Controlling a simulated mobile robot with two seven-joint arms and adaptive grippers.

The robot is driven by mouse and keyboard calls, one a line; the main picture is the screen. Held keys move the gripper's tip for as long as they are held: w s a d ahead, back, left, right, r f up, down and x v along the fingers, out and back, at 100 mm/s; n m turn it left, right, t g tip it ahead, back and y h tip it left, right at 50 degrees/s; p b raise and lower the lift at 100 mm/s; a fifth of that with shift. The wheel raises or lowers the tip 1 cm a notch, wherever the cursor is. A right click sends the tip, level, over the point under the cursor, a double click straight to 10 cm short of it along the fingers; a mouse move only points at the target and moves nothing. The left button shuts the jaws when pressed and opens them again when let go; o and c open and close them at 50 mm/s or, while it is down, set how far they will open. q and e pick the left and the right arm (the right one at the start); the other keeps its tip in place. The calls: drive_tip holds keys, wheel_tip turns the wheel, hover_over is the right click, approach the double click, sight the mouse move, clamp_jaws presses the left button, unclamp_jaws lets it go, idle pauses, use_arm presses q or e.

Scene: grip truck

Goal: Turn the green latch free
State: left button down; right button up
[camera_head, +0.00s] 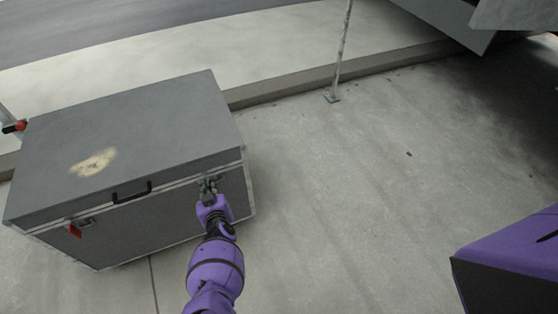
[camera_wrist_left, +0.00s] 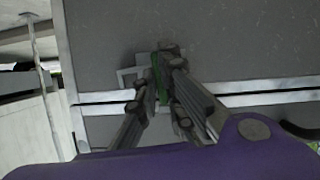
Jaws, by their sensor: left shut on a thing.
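A grey case (camera_head: 130,130) with a closed lid stands on the pavement at the left of the head view. The green latch sits on its front, near the right end, and is mostly hidden by my gripper in the head view. My left gripper (camera_head: 208,190) reaches up to it from below. In the left wrist view the fingers of my left gripper (camera_wrist_left: 165,95) are closed around the thin green latch (camera_wrist_left: 158,75), beside a metal latch plate. The case's pale metal seam runs behind the fingers. My right gripper is not in view.
A red latch (camera_head: 75,231) is on the case's front left, and a black handle (camera_head: 132,192) is in the middle. A thin metal post (camera_head: 340,50) stands beyond, near the kerb. The pavement right of the case is clear.

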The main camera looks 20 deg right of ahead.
use_arm(q)
drive_tip(key=shift+d+r+m+y, duration=0.1)
drive_tip(key=shift+m+y, duration=0.3)
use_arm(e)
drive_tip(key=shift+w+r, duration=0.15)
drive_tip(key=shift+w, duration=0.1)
use_arm(q)
drive_tip(key=shift+w, duration=0.1)
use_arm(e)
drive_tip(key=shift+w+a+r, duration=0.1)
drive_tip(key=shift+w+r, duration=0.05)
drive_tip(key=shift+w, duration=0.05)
use_arm(q)
drive_tip(key=c, duration=1.9)
unclamp_jaws()
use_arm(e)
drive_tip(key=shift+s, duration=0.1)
use_arm(q)
drive_tip(key=shift+o, duration=0.2)
drive_tip(key=s+r, duration=0.1)
drive_tip(key=s, duration=1.3)
drive_tip(key=shift+s, duration=0.4)
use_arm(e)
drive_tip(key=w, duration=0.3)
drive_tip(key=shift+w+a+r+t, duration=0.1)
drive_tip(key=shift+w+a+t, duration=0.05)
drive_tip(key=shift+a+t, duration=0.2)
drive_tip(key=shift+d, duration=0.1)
